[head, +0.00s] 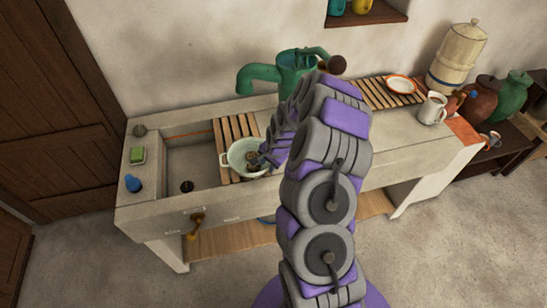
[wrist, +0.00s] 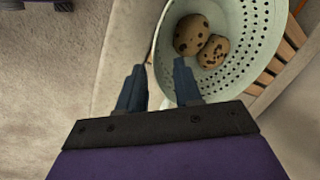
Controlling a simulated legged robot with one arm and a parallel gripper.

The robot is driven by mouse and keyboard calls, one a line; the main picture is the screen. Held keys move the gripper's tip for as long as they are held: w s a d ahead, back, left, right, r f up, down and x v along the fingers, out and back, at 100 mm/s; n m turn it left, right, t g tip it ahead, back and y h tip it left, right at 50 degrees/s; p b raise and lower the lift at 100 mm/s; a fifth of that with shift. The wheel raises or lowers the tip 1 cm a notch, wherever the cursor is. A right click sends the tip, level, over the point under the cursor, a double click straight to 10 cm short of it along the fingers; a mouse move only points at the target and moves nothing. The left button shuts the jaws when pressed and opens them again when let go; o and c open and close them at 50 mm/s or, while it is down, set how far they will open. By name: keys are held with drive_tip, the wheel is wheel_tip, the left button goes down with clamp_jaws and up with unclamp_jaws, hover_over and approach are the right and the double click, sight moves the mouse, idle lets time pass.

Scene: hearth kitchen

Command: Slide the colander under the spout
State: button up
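The colander (head: 236,158), pale green-white with holes, sits on a slatted wooden rack at the right side of the sink basin. In the wrist view the colander (wrist: 233,75) holds two brown speckled round things (wrist: 203,42). The green pump (head: 293,72) stands behind; its spout (head: 257,75) points left and bends down, behind and above the colander. My gripper (head: 262,160) is at the colander's right side. In the wrist view my gripper (wrist: 159,62) is open, with one finger outside the rim and one over the inside. I cannot tell whether they touch it.
The stone basin (head: 190,165) is open to the left, with a dark drain. A green sponge (head: 138,155) and a blue bottle (head: 132,183) stand on its left ledge. A brass tap (head: 196,222) is on the front. A plate (head: 400,85) and a white jug (head: 432,108) are far right.

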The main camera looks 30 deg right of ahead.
sight(268, 167)
drive_tip(key=x, duration=0.2)
drive_tip(key=shift+a+f, duration=0.25)
drive_tip(key=shift+d+f, duration=0.1)
drive_tip(key=shift+f, duration=0.2)
drive_tip(key=shift+w+d+f, duration=0.15)
drive_tip(key=shift+d+f, duration=0.2)
drive_tip(key=shift+d, duration=0.25)
drive_tip(key=shift+a+r, duration=0.1)
drive_tip(key=shift+a, duration=0.45)
drive_tip(key=c, duration=0.4)
clamp_jaws()
drive_tip(key=shift+d, duration=0.4)
